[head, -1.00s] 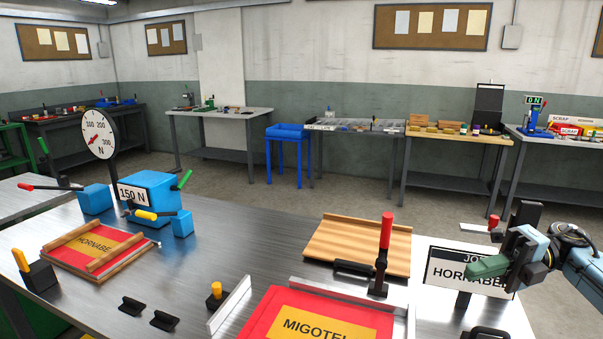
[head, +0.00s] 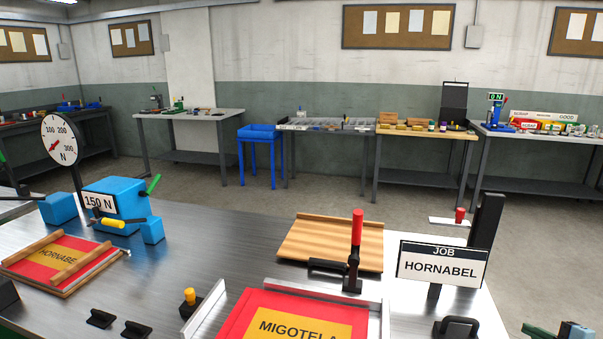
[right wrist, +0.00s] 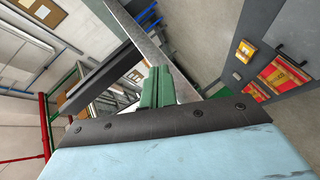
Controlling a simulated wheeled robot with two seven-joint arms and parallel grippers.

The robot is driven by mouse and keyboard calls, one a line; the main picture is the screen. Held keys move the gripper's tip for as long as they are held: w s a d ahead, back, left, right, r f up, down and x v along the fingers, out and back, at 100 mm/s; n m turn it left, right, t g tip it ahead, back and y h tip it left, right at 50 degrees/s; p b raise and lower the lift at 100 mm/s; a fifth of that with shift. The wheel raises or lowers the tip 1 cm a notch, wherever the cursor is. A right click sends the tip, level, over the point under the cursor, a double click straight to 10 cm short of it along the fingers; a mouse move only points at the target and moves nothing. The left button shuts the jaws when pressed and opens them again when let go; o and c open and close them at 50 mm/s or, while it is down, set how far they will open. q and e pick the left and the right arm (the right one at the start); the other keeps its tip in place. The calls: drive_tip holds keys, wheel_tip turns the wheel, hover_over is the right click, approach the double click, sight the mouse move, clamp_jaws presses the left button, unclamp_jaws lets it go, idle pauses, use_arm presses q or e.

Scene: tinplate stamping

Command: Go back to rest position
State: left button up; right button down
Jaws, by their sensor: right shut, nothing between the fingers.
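My right gripper (head: 538,331) shows only in part at the bottom right corner of the head view, beyond the table's right edge and low over the floor. It holds nothing. In the right wrist view its green fingers (right wrist: 156,88) are together, with no object between them. My left gripper is in neither view.
The metal table (head: 215,240) bears a red MIGOTELA tray (head: 240,325), a HORNABEL job sign (head: 442,266), a wooden board (head: 320,243), a red-handled clamp (head: 357,240) and a blue press (head: 118,200). The floor (head: 545,255) right of the table is clear.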

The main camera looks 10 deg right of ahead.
drive_tip(key=s+d+f+m+g+h, duration=0.35)
drive_tip(key=s+d+f, duration=0.25)
drive_tip(key=s+d, duration=0.25)
drive_tip(key=s+d+f+m+g+h, duration=0.25)
drive_tip(key=s+d+f+h, duration=0.35)
drive_tip(key=s, duration=0.4)
drive_tip(key=s+d+f+m+g+h, duration=0.1)
drive_tip(key=s+d+m+g+h, duration=0.3)
drive_tip(key=s, duration=0.6)
drive_tip(key=s+d+f+g+y, duration=0.15)
drive_tip(key=s+d, duration=0.35)
drive_tip(key=s, duration=0.5)
drive_tip(key=s+a+f+m+g+y, duration=0.1)
drive_tip(key=s+a+f+y, duration=0.1)
drive_tip(key=a+f, duration=0.85)
drive_tip(key=s+a+f+m+y, duration=0.1)
drive_tip(key=s+a+f+y, duration=0.15)
drive_tip(key=a+f, duration=0.85)
drive_tip(key=s+a+f+y, duration=0.1)
drive_tip(key=a+f, duration=0.1)
drive_tip(key=a, duration=1.4)
drive_tip(key=s+a+f+m+y, duration=0.1)
drive_tip(key=a+f+y, duration=0.1)
drive_tip(key=a, duration=1.4)
drive_tip(key=shift+s+f+m+g, duration=0.15)
drive_tip(key=shift+f+m+g, duration=0.2)
drive_tip(key=shift+f, duration=0.15)
drive_tip(key=shift+s, duration=0.1)
